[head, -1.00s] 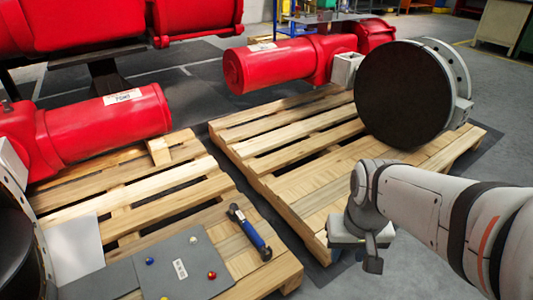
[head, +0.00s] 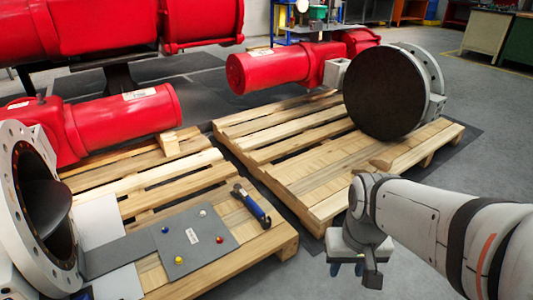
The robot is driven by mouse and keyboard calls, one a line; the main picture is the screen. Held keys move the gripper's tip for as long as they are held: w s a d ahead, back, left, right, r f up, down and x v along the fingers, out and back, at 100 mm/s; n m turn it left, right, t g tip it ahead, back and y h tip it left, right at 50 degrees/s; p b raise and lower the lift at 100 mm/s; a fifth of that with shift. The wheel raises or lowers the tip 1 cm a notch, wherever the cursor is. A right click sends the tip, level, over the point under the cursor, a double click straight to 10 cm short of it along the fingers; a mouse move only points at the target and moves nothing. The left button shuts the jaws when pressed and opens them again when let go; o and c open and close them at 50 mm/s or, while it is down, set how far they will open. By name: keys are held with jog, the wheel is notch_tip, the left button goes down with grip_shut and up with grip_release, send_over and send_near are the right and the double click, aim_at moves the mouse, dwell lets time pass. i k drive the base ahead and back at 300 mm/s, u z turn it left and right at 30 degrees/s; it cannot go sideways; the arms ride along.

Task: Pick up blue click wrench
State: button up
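The blue click wrench (head: 252,205) lies on the right end of the left wooden pallet (head: 270,243). Its dark head points up and left, and its blue handle points down and right. It lies just right of a grey mat. My gripper (head: 347,268) is at the lower right, apart from the wrench and to its right, beyond the pallet's edge.
The grey mat (head: 215,246) carries several small coloured knobs and a label. A large flanged valve (head: 45,210) stands at the left. Red actuators (head: 125,120) lie behind. The right pallet (head: 325,185) holds a dark disc valve (head: 385,92). Grey floor separates the pallets.

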aim_at(238, 189)
jog(key=u, duration=0.15)
jog(key=i, duration=0.85)
jog(key=z, duration=0.05)
